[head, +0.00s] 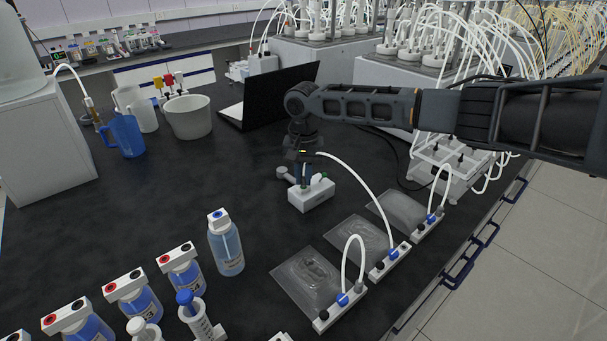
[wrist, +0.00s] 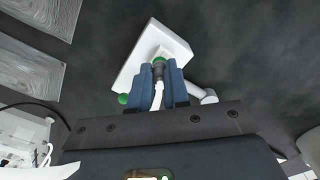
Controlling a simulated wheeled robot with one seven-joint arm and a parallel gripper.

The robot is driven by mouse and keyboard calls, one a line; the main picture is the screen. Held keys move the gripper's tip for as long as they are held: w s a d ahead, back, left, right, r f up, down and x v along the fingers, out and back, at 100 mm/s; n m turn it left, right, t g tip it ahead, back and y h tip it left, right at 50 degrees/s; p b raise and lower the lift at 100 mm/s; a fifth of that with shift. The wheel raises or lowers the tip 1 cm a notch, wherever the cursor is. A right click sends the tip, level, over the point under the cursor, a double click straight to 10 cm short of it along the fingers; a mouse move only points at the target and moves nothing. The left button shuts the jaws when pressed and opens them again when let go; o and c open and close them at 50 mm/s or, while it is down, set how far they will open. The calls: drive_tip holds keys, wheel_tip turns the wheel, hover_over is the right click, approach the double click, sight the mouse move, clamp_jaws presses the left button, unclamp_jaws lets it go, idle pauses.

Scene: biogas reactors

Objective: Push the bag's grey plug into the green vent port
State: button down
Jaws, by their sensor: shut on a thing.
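My gripper (head: 303,176) is shut on the grey plug (wrist: 158,73), which sits between its blue fingertips in the wrist view. A white tube (head: 362,184) arcs from the plug to the white strip of the middle clear bag (head: 358,238). The green vent port (wrist: 158,61) is on a white block (head: 311,197), directly beyond the plug tip. The plug looks in line with the port and touching or very close to it; I cannot tell how deep it sits. In the head view my fingers partly hide the port.
A second green fitting (wrist: 123,99) is at the block's side. Two other clear bags (head: 306,274) (head: 396,209) with looped tubes lie nearby. A blue-liquid bottle (head: 225,245) stands in front to the left; a laptop (head: 270,98) is behind. The dark table left of the block is clear.

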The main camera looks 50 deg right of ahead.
drive_tip(key=shift+f, duration=0.4)
idle(0.3)
drive_tip(key=c, duration=1)
unclamp_jaws()
drive_tip(key=shift+r+b, duration=0.45)
drive_tip(key=shift+r, duration=3.45)
